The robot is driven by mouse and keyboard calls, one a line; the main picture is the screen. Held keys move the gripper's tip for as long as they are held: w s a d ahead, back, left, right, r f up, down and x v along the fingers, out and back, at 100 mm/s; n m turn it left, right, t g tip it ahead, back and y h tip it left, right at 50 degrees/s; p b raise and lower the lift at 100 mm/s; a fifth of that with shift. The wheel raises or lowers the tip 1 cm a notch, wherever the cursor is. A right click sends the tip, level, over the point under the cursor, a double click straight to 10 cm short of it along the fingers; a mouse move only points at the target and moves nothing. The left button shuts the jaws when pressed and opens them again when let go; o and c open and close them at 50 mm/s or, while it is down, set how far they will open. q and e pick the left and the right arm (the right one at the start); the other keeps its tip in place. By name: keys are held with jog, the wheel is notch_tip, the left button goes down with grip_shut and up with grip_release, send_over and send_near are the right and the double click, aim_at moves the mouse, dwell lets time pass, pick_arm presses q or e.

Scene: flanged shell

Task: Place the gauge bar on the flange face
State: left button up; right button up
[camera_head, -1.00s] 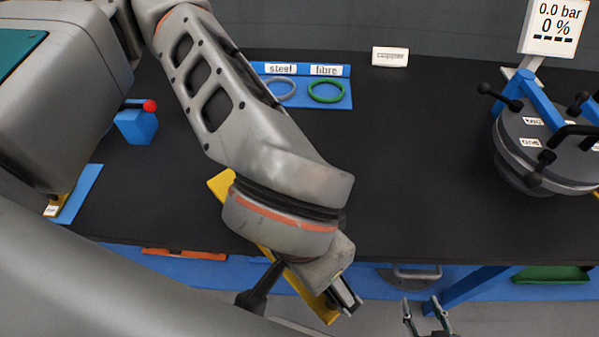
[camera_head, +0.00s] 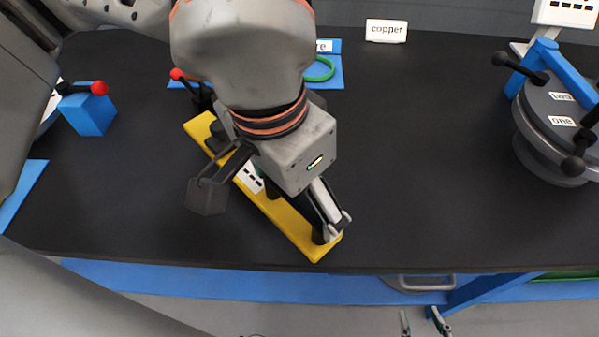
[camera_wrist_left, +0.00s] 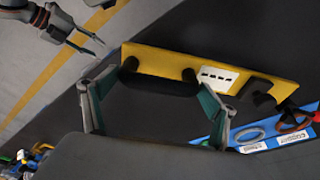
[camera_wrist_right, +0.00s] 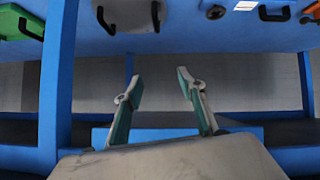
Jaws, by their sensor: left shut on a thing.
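The gauge bar (camera_head: 285,220) is a long yellow bar with a white marked panel, lying diagonally in the head view, over the black table near its front edge. It also shows in the left wrist view (camera_wrist_left: 155,59) with a dark handle between my fingers. My left gripper (camera_head: 282,195) is shut on this handle and partly hides the bar. I cannot tell whether the bar touches the table. The round grey flanged shell (camera_head: 547,153) stands at the right, apart from the bar, with a blue bridge across its top. My right gripper (camera_wrist_right: 158,95) is open and empty, below the table's front edge.
A blue block (camera_head: 88,115) with a red-tipped lever stands at the left. A white "copper" sign (camera_head: 386,31) and a green ring (camera_head: 320,70) are at the back. The black table (camera_head: 430,170) is clear between the bar and the shell.

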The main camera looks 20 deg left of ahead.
pick_arm(q)
jog(key=shift+w+a+f+b, duration=0.25)
jog(key=shift+w+f, duration=0.35)
jog(key=shift+w, duration=0.25)
jog(key=shift+w+a+f+b, duration=0.2)
jog(key=shift+w+f, duration=0.45)
jog(key=shift+w, duration=0.25)
jog(key=shift+w+a+f+b, duration=0.25)
jog(key=shift+w+f, duration=0.35)
jog(key=shift+w, duration=0.25)
jog(key=shift+r, duration=0.1)
jog(key=o, duration=1.8)
jog(key=shift+s+f, duration=0.1)
jog(key=shift+f, duration=0.1)
